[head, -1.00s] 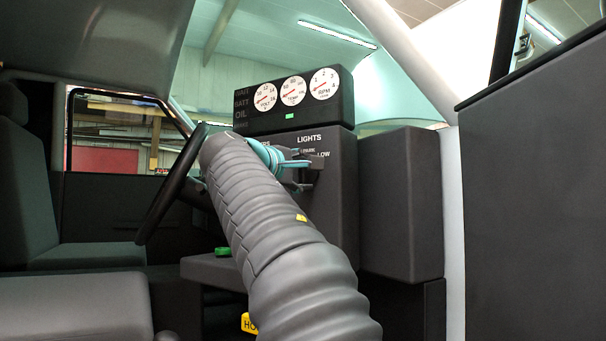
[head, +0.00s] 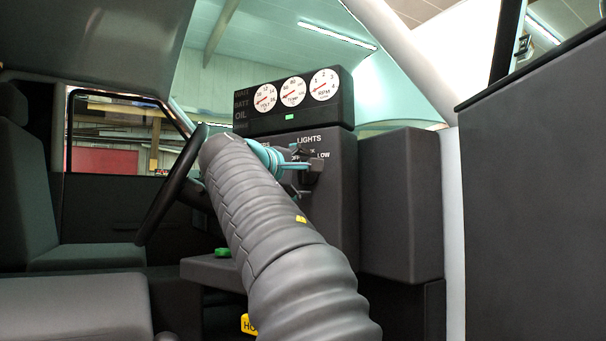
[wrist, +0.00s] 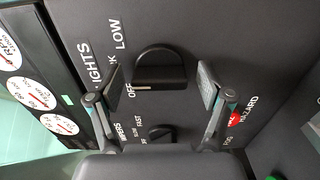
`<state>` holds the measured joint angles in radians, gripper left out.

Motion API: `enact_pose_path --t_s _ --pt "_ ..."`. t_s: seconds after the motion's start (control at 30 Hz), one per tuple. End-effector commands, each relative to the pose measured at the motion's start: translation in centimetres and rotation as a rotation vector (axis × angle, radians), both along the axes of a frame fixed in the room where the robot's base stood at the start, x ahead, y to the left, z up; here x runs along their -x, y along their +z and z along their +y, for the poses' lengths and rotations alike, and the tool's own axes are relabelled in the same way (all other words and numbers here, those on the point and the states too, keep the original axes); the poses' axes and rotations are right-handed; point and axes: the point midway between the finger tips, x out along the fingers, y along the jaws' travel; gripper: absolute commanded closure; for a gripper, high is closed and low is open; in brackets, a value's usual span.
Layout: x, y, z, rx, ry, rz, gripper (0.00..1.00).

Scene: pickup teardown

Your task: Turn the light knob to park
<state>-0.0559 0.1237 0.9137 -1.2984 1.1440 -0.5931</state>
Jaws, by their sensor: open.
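The light knob (wrist: 160,68) is a black half-round knob on the dark panel in the wrist view. Its white mark lies beside the word OFF. LOW is readable, and the word between them is partly covered by a finger, with only K showing. My gripper (wrist: 164,84) is open, with one fingertip on each side of the knob and gaps to both. In the head view, my gripper (head: 297,166) is at the panel under the LIGHTS label, where the dark knob is hard to tell from the fingers.
A second black knob (wrist: 161,133) for the wipers sits close by. A red hazard control (wrist: 233,118) is near the right finger. The gauge cluster (head: 293,100) is above the panel. The steering wheel (head: 172,188) is left of my arm.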

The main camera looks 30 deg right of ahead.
Motion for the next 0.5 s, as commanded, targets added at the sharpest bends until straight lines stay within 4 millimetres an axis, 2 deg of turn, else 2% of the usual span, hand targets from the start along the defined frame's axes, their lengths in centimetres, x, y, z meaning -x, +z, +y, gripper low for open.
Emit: enact_pose_path --t_s 0.17,0.5 --pt "0.9 0.1 1.5 0.001 0.004 -0.001 0.21" --pt "4.2 0.0 6.9 0.0 0.005 0.0 0.21"
